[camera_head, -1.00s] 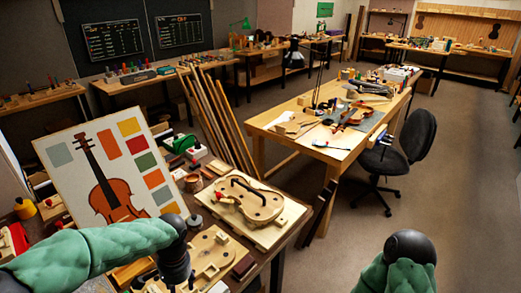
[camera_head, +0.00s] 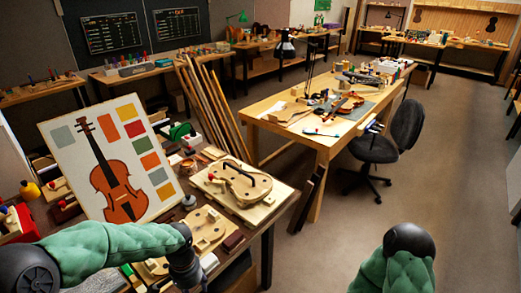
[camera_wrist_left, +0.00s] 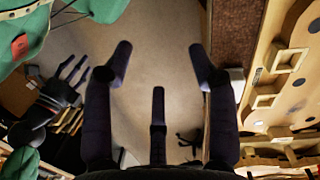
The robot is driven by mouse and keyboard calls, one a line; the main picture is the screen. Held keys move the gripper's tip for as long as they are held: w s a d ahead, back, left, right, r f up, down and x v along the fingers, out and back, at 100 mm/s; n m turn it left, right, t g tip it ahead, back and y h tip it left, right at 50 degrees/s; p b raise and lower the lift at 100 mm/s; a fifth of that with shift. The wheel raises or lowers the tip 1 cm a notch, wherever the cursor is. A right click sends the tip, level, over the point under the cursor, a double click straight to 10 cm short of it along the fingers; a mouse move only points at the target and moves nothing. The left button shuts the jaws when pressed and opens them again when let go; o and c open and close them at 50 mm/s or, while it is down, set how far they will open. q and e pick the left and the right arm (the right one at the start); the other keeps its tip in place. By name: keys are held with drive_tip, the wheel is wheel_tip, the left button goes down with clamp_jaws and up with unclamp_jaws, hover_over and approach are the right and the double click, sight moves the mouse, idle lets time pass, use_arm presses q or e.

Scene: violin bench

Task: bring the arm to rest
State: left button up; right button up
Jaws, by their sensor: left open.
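My left arm (camera_head: 110,250) comes in from the lower left in the head view, over the near edge of the workbench. Its gripper is mostly cut off by the bottom edge there. In the left wrist view my left gripper (camera_wrist_left: 160,75) has its dark fingers spread, with nothing between them and bare floor behind. My right arm (camera_head: 398,265) hangs at the lower right in the head view, its hand out of frame. A dark hand with fingers, which looks like my right gripper (camera_wrist_left: 55,95), shows at the left of the wrist view, too small to judge.
The near bench holds a violin body in a mould (camera_head: 240,184), a flat wooden form (camera_head: 205,228) and a violin picture board (camera_head: 110,160). Its edge lies close right of my left fingers in the wrist view. A second table (camera_head: 270,108) and a chair (camera_head: 385,145) stand beyond. Floor is free at right.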

use_arm(q)
drive_tip(key=s+d+f+n+h, duration=0.2)
drive_tip(key=s+d+f, duration=0.3)
drive_tip(key=f, duration=0.7)
drive_tip(key=s+d+f+n+t+h, duration=0.1)
drive_tip(key=s+d+f+n, duration=0.4)
drive_tip(key=f, duration=0.6)
drive_tip(key=shift+s+f+h, duration=0.4)
drive_tip(key=shift+s, duration=0.65)
